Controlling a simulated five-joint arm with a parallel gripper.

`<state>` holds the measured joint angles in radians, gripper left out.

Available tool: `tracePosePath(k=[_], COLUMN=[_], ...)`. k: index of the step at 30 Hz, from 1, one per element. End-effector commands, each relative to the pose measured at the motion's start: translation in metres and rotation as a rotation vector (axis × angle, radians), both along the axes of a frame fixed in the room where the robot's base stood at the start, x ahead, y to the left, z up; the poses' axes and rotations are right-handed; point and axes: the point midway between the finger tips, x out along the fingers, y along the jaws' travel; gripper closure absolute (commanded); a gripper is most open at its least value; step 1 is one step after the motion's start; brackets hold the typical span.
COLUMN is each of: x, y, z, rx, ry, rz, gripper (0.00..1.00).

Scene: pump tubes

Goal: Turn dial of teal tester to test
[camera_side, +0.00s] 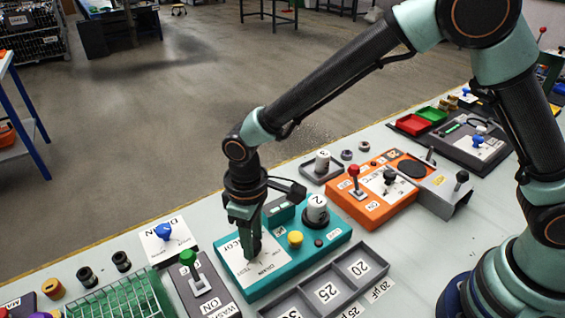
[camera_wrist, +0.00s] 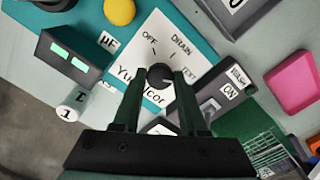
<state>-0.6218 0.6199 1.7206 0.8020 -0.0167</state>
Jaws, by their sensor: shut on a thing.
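The teal tester (camera_side: 319,241) lies on the bench below my gripper, with a white dial plate marked OFF, DRAIN and TEST. The plate (camera_wrist: 148,42) also shows in the wrist view. Its small black dial (camera_wrist: 160,74) sits between my fingertips. My gripper (camera_wrist: 160,80) is shut on the dial, one finger on each side; in the side view my gripper (camera_side: 252,250) points straight down and hides most of the dial. I cannot tell which mark the dial's pointer faces.
A grey box with a green-knobbed lever (camera_side: 188,257) stands close left. A grey compartment tray (camera_side: 343,290) is in front; an orange unit (camera_side: 377,205) stands right.

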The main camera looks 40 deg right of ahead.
Motion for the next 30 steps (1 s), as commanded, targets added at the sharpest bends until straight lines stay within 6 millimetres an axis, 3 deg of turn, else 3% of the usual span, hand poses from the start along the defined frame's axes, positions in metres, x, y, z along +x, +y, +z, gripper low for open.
tracePosePath(k=[4,5,7,20,30], x=[0.001,0.001,0.001,0.001,0.001], y=[0.001,0.001,0.001,0.001,0.001], z=[0.002,0.002,0.001,0.008,0.071], rx=[0.002,0.002,0.002,0.002,0.005], ry=[-0.002,-0.002,-0.002,-0.003,-0.006], rz=[0.0,0.0,0.0,0.001,0.001], gripper=[1.0,0.54,0.28,0.28,0.28])
